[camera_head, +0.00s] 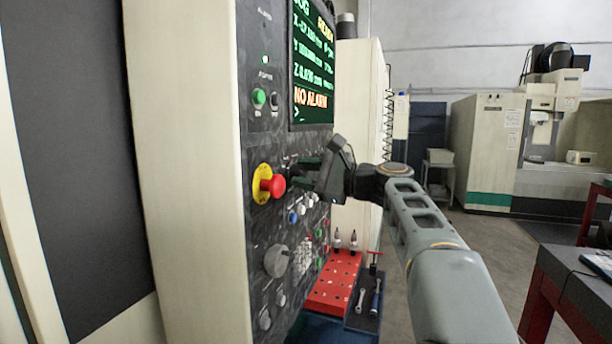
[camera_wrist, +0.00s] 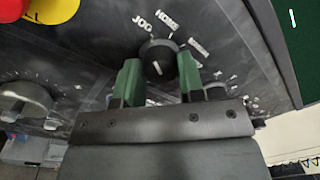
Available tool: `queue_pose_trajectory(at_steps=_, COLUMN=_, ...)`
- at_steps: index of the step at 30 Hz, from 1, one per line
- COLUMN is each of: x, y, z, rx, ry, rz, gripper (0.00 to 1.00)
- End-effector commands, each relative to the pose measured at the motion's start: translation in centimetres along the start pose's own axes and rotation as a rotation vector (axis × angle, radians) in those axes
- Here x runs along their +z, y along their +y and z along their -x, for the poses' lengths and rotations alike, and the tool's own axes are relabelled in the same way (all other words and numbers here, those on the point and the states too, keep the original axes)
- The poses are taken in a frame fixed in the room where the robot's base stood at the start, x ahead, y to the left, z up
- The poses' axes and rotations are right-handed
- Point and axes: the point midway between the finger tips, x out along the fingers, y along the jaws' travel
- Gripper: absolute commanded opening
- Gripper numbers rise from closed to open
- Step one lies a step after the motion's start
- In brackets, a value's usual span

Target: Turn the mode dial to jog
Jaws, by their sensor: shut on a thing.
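The mode dial (camera_wrist: 158,52) is a dark round knob with a short white mark on its face. It sits between the green fingers of my gripper (camera_wrist: 157,72) in the wrist view, and the fingers are shut on it. The labels JOG and HOME are printed above the knob, with another label to the right. The mark's exact setting is hard to read. In the head view my gripper (camera_head: 303,172) reaches the dark control panel (camera_head: 262,220) and hides the dial. The screen (camera_head: 312,62) above shows a top line ending in "OG", with "NO ALARM" below.
A red emergency-stop button (camera_head: 273,185) on a yellow ring juts out left of my gripper. A large grey knob (camera_head: 276,261) and small buttons lie below. A red rack (camera_head: 335,290) stands under the panel's right side. Open floor lies to the right of my arm.

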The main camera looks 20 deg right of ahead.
Motion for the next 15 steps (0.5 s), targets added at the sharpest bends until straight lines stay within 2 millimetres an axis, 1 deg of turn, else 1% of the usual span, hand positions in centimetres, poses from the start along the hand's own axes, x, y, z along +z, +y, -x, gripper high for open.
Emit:
queue_pose_trajectory(at_steps=4, x=-0.04, y=0.07, z=-0.01, rx=0.002, ry=0.000, rz=-0.001, gripper=0.12)
queue_pose_trajectory(at_steps=5, x=-0.04, y=0.07, z=-0.01, rx=0.002, ry=0.000, rz=-0.001, gripper=0.38)
queue_pose_trajectory(at_steps=12, x=-0.03, y=0.04, z=0.00, rx=0.001, ry=0.000, rz=-0.001, gripper=0.61)
queue_pose_trajectory(at_steps=15, x=-0.02, y=0.02, z=0.01, rx=0.001, ry=0.000, rz=-0.001, gripper=0.61)
